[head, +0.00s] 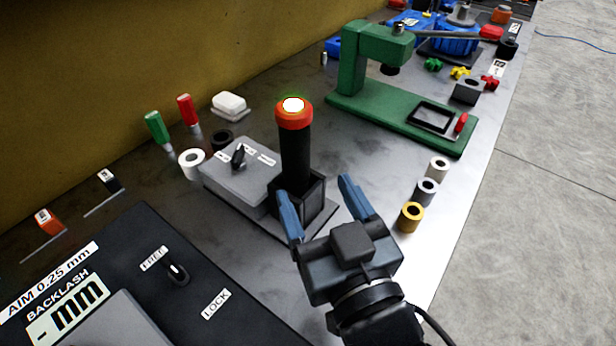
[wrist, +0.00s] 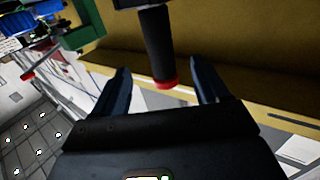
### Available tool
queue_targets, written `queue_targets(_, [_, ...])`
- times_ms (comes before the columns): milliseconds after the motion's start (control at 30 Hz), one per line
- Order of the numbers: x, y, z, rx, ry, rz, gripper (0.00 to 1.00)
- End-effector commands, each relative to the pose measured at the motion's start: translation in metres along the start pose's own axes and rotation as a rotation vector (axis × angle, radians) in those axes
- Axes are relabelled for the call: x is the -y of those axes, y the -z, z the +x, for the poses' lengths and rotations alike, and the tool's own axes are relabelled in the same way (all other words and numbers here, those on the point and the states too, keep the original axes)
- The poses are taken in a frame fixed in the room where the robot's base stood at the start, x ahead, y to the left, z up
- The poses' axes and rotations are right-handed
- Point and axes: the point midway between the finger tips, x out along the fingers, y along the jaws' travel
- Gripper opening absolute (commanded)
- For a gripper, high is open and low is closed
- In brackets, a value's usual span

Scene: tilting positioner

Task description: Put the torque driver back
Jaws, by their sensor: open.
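The torque driver (head: 296,150) has a black cylindrical handle and an orange-red cap with a glowing white top edged in green. It stands upright in a square black holder (head: 312,196) beside a grey box with a knob. My gripper (head: 316,188) is open and empty, in front of the holder at its lower right in the head view. In the wrist view the driver's handle (wrist: 157,42) and red cap appear between the two blue fingers, apart from them. The driver's lower end is hidden inside the holder.
The grey box (head: 235,178) adjoins the holder on the left. A green press (head: 400,105) stands behind to the right. Several ring-shaped parts line the right table edge, including a yellow one (head: 411,217). A black backlash panel (head: 140,290) fills the front left.

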Motion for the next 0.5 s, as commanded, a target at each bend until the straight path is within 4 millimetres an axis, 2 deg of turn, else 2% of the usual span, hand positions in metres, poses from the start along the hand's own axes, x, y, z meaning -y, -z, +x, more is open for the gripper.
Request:
queue_targets(100, [0.0, 0.0, -0.009, 0.0, 0.0, 0.0, 0.74])
queue_targets(500, [-0.003, -0.004, -0.017, 0.007, -0.004, 0.0, 0.74])
